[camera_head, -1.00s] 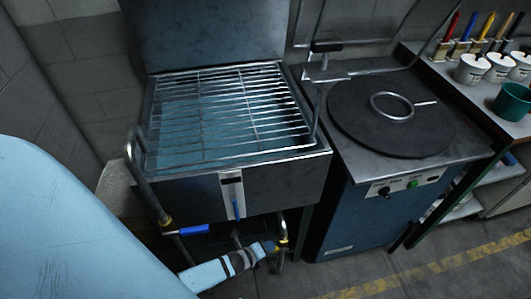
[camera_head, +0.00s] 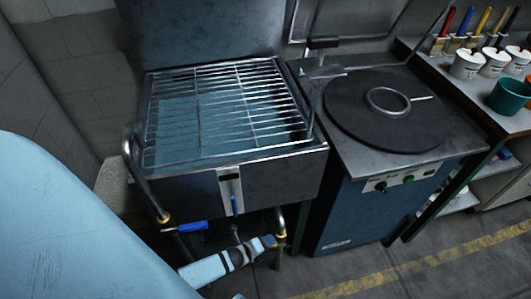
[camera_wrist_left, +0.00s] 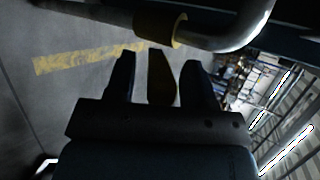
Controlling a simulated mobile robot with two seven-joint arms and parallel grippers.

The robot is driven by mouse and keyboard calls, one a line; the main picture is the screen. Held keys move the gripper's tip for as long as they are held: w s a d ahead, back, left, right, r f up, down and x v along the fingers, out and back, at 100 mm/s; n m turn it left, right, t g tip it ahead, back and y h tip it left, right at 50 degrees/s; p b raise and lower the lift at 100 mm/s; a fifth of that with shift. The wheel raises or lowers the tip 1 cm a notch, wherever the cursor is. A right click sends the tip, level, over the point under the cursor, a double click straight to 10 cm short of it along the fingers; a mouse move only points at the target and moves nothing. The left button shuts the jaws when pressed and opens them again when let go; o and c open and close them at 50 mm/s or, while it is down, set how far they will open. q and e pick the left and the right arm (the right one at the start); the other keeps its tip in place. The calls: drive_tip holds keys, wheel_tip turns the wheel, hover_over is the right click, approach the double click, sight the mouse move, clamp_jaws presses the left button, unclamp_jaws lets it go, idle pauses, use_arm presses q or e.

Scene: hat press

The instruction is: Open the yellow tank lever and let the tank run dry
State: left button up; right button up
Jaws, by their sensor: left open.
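The tank (camera_head: 312,165) is a square metal basin under a wire rack, with pale blue liquid (camera_head: 180,122) showing through the bars. My left gripper (camera_head: 268,241) is below the tank's front, at the yellow-collared pipe (camera_head: 281,228) on the right. In the left wrist view, its two dark fingers (camera_wrist_left: 159,72) are open. A dark yellow lever (camera_wrist_left: 162,80) stands between them, under the brass collar (camera_wrist_left: 175,29) of a bent pipe; contact cannot be told. A separate blue lever (camera_head: 182,226) sits on the left pipe. My right gripper is out of view.
A blue cabinet with a round black plate (camera_head: 350,125) and a metal ring stands close on the right. A shelf beyond holds white pots (camera_head: 467,64), brushes and a green bucket (camera_head: 511,96). The floor in front is clear, with a yellow stripe (camera_head: 400,268).

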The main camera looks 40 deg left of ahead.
use_arm(q)
drive_tip(key=p+v, duration=0.2)
drive_tip(key=v, duration=1.1)
drive_tip(key=shift+r+p, duration=0.25)
drive_tip(key=shift+p, duration=0.1)
drive_tip(key=shift+s+a, duration=0.1)
drive_tip(key=shift+s, duration=0.05)
